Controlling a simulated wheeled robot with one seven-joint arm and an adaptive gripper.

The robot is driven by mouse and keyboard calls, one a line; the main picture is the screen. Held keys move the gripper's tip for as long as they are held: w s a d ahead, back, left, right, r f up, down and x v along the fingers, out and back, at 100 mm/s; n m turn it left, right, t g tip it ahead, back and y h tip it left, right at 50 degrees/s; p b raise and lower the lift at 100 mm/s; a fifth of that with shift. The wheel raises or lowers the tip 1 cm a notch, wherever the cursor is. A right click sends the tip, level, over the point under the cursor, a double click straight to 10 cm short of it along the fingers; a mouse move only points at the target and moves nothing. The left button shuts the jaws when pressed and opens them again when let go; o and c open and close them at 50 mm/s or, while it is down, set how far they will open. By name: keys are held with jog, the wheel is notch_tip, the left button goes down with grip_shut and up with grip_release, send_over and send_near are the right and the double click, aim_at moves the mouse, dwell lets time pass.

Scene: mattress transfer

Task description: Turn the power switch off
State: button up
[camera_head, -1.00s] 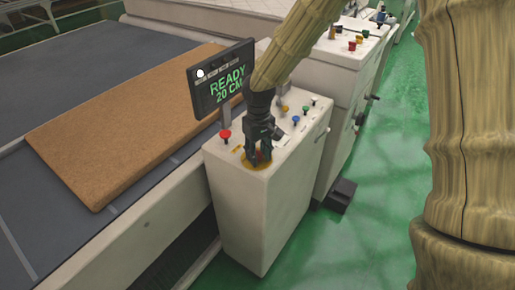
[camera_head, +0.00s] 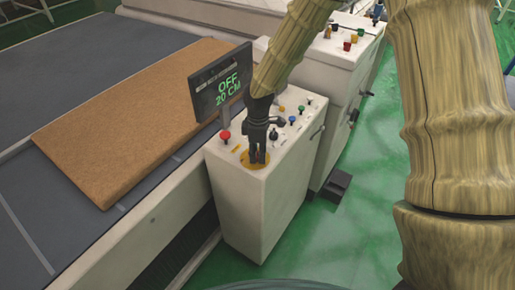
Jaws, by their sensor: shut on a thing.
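My gripper (camera_head: 258,158) points down over the yellow round plate (camera_head: 246,165) on top of the white control cabinet (camera_head: 262,210). Its fingers are close together on the power switch, which they hide almost entirely. The display (camera_head: 220,82) on the cabinet reads "OFF" and "20 CM" in green.
A red button (camera_head: 225,135) stands left of my gripper; several small coloured buttons and knobs lie to its right. A brown mattress slab (camera_head: 130,115) lies on the grey conveyor (camera_head: 40,200) at left. Another cabinet (camera_head: 340,85) stands behind. Green floor (camera_head: 350,240) is open at right.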

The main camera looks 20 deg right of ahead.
jog(key=shift+w+d+r+n+p, duration=0.1)
jog(key=shift+n+p, duration=0.3)
jog(key=shift+n, duration=0.35)
jog(key=shift+w+n+p, duration=0.1)
jog(key=shift+n+p, duration=0.25)
jog(key=shift+n, duration=0.4)
jog(key=o, duration=0.9)
jog(key=shift+c, duration=0.2)
notch_tip(320, 180, up, 12)
